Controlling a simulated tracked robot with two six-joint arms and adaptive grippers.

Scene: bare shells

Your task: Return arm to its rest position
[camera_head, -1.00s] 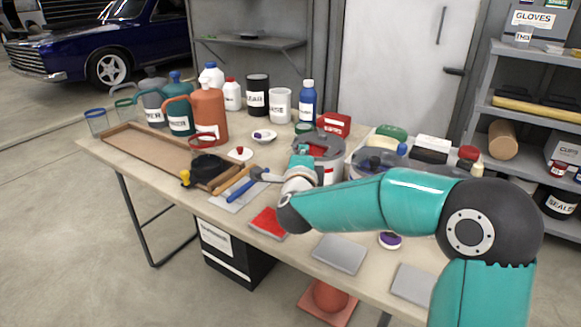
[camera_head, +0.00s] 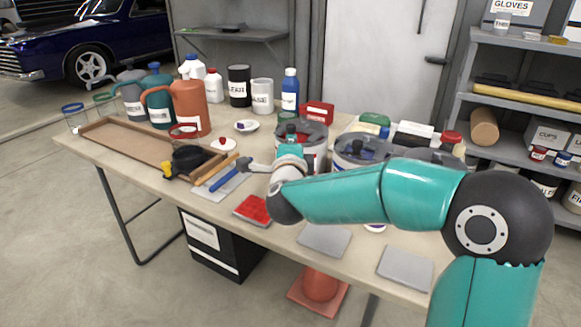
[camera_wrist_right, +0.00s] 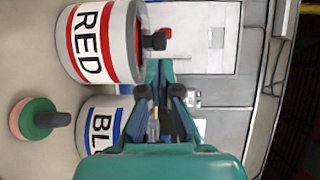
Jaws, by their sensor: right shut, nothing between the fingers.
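My right arm (camera_head: 385,197) reaches in from the right over the front of the table. Its gripper (camera_head: 289,134) is small and partly hidden by the wrist in the head view, in front of an open grey can (camera_head: 313,150). In the right wrist view the gripper (camera_wrist_right: 160,68) is shut and empty, with its fingers together. A can marked RED (camera_wrist_right: 90,42) and a can with a blue-banded label (camera_wrist_right: 100,125) stand beside it there. No left gripper shows.
The table (camera_head: 150,178) holds a brown tray (camera_head: 120,146), orange jug (camera_head: 190,107), several bottles, a blue-handled tool (camera_head: 223,179), a red pad (camera_head: 252,210) and grey pads (camera_head: 324,239). An orange cone (camera_head: 320,284) stands below. Shelves (camera_head: 500,104) stand at the right.

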